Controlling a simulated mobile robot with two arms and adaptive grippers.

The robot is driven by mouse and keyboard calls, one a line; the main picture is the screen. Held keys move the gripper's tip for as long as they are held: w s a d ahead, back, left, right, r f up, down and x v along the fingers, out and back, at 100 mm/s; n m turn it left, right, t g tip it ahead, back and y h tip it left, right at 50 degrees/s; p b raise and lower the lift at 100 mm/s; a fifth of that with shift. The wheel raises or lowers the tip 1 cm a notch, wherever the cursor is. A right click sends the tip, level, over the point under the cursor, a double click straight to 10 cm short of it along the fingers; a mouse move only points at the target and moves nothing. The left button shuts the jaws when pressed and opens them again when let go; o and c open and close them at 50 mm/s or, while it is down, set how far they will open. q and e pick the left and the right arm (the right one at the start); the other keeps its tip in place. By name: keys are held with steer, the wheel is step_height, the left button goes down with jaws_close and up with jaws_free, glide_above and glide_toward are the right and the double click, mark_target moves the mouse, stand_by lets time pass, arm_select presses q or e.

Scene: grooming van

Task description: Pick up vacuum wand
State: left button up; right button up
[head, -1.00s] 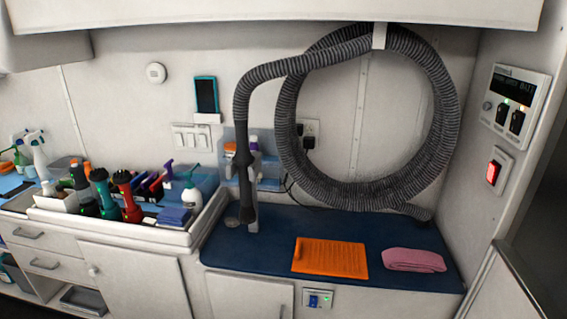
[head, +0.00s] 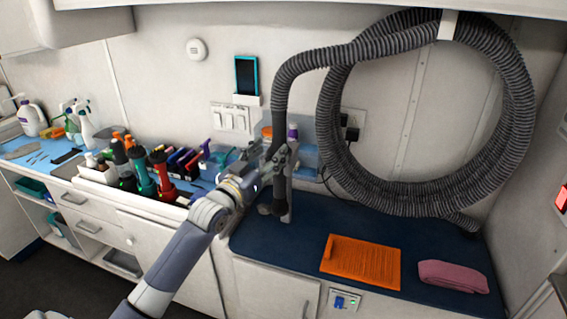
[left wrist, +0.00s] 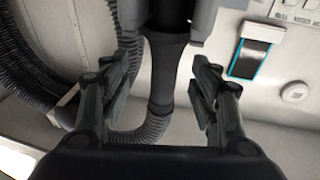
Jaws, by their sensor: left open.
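The black vacuum wand (head: 277,138) stands upright at the end of a grey ribbed hose, against a pale holder (head: 289,190) on the dark blue counter. My left gripper (head: 281,158) is at the wand's middle. In the left wrist view the wand (left wrist: 166,75) runs between the two spread fingers of my left gripper (left wrist: 165,85), with a gap visible on each side. The gripper and wrist hide part of the wand in the head view. My right gripper does not show.
The coiled hose (head: 335,150) hangs on the wall at right. An orange mat (head: 361,261) and a folded pink towel (head: 453,276) lie on the blue counter (head: 310,235). A tray of bottles and tools (head: 165,207) stands left of my arm.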

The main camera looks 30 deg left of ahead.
mark_target(275, 141)
arm_select(q)
steer(key=shift+w, duration=0.95)
steer(key=shift+w+a+r+p, duration=0.2)
steer(key=shift+w+r+p, duration=0.1)
steer(key=shift+w+p, duration=0.2)
steer(key=w, duration=0.2)
steer(key=w+p, duration=0.1)
steer(key=shift+w+a+r, duration=0.15)
steer(key=shift+a+r, duration=0.1)
steer(key=shift+a, duration=0.1)
steer(key=shift+w, duration=0.45)
steer(key=shift+s, duration=0.1)
steer(key=shift+c, duration=1.3)
steer(key=c, duration=1)
steer(key=shift+r, duration=0.1)
